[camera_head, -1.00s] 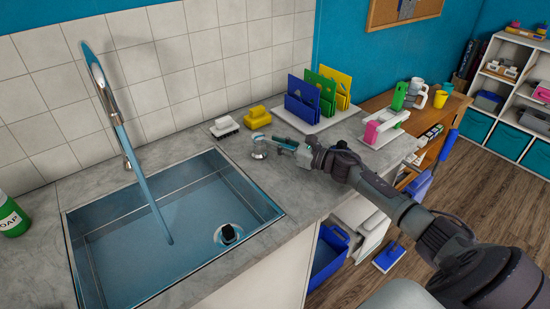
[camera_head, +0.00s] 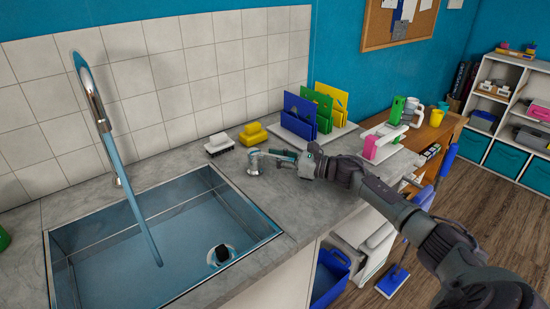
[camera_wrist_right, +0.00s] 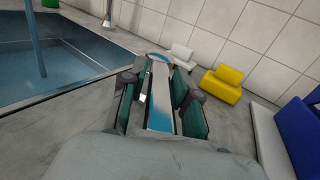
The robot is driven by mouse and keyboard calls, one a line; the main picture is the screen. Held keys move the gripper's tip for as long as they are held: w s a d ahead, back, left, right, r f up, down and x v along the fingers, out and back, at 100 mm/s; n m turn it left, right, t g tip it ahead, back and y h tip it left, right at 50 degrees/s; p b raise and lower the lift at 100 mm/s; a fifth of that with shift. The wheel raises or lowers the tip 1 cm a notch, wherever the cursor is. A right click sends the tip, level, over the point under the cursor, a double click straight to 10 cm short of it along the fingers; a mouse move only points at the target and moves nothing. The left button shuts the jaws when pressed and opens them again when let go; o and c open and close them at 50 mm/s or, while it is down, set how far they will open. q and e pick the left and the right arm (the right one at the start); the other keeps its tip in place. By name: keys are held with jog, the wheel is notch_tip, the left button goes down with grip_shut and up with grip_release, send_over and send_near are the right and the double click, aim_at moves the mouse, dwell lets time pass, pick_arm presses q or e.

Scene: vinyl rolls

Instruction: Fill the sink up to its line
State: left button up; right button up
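The sink (camera_head: 262,241) is set in the grey counter, with bluish water (camera_head: 130,270) in it. A pale line runs along its inner walls; I cannot tell whether it is the fill line or the water's edge. The tall chrome tap (camera_head: 93,92) stands behind it, and a blue stream (camera_head: 137,215) falls from it into the sink. A dark plug (camera_head: 220,254) shows near the front right. My right gripper (camera_head: 279,158) is at a small metal lever (camera_head: 254,165) right of the sink. In the wrist view, its fingers (camera_wrist_right: 158,95) straddle the shiny lever (camera_wrist_right: 160,100), with a gap visible. My left gripper is out of view.
Coloured panels (camera_head: 299,116) stand in a rack further right. A pink-handled item (camera_head: 371,147) sits nearby. Bare counter lies between sink and brushes.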

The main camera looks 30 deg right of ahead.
jog(key=shift+o, duration=0.9)
jog(key=shift+s, duration=0.15)
jog(key=v, duration=1.1)
jog(key=shift+s+d, duration=0.2)
jog(key=shift+s, duration=0.05)
dwell(5.6)
